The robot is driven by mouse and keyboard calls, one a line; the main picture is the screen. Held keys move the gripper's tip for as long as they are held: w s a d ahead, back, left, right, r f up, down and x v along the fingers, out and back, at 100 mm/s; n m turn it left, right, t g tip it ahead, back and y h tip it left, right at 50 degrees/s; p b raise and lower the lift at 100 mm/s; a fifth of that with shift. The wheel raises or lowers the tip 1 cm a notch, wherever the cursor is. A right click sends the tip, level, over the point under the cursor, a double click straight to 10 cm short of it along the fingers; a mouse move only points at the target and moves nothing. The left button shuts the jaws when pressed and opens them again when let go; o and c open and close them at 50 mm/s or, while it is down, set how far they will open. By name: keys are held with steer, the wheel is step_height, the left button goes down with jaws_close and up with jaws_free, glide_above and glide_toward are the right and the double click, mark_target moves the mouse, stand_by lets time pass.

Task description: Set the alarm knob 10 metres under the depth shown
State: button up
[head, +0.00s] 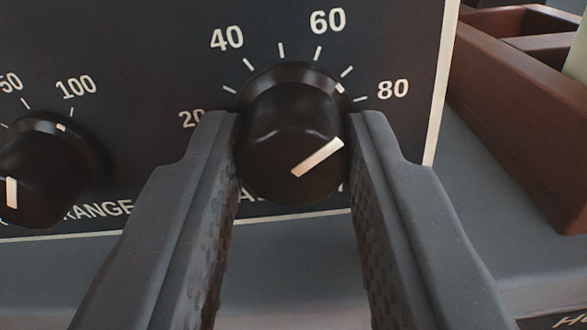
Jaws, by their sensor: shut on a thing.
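The alarm knob (285,125) is round and black, on a dark panel. The white line on its face slants up to the right. A small white mark on its skirt sits between the unnumbered tick after 60 and the 80 tick. The scale reads 20, 40, 60 and 80, with ticks between; 20 is partly covered. My gripper (293,145) is shut on the knob, one finger on its left and one on its right. The lettering under the knob is mostly hidden by the knob and fingers. No depth reading is in view.
A second black knob (45,165), above the word RANGE, stands to the left, with 50 and 100 on its scale. A reddish-brown wooden box (515,110) is right of the panel's pale edge (441,85). A grey surface (290,275) lies below.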

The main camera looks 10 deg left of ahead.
steer(key=o, duration=1)
steer(key=s+b, duration=0.1)
steer(key=s, duration=1.2)
steer(key=shift+s+d+b, duration=0.25)
steer(key=shift+s+b, duration=0.1)
steer(key=shift+b, duration=0.05)
